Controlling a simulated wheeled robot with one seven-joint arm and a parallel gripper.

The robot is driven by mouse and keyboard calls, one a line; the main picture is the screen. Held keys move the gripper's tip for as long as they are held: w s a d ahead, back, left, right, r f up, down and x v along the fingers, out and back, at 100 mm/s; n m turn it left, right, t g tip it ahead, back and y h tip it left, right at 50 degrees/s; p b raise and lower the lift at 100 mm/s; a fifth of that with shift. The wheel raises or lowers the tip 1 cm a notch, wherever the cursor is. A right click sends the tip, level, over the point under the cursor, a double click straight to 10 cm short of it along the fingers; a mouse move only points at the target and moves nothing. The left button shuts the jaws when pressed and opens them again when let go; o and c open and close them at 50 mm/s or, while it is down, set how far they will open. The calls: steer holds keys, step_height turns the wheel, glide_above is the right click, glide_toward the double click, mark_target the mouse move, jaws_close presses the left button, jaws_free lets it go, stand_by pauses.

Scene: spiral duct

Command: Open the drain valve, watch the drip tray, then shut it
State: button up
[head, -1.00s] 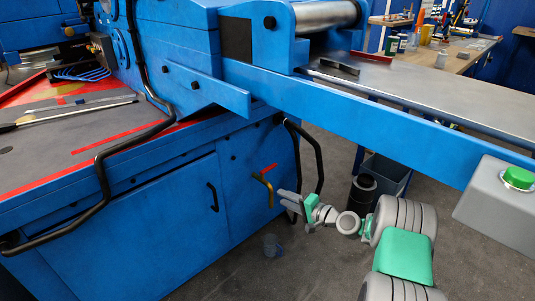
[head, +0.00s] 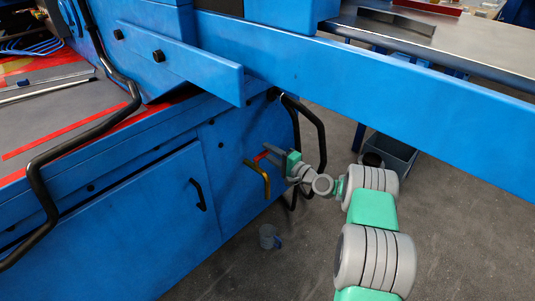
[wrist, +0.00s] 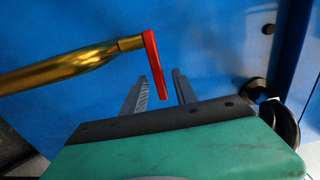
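The drain valve is a bent brass pipe (head: 260,176) on the blue machine's lower side, with a red lever (head: 262,156). In the wrist view the brass pipe (wrist: 70,70) comes in from the left and the red lever (wrist: 153,60) hangs down from its end. My gripper (head: 272,152) is at the lever from the right. In the wrist view my gripper (wrist: 160,77) has its two fingers apart, and the lever's lower end shows in the gap between them. I cannot tell whether they touch. A small grey-blue cup-like container (head: 269,237) stands on the floor below; no tray is otherwise recognisable.
A black bent handrail (head: 310,130) stands right behind my gripper. A blue beam (head: 400,95) runs above my arm. A black cabinet handle (head: 197,194) is to the left. A grey bin (head: 392,158) stands on the floor at right. Front floor is open.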

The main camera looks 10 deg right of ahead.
steer(key=shift+w+a, duration=0.3)
steer(key=shift+w, duration=0.1)
jaws_close()
stand_by(1.2)
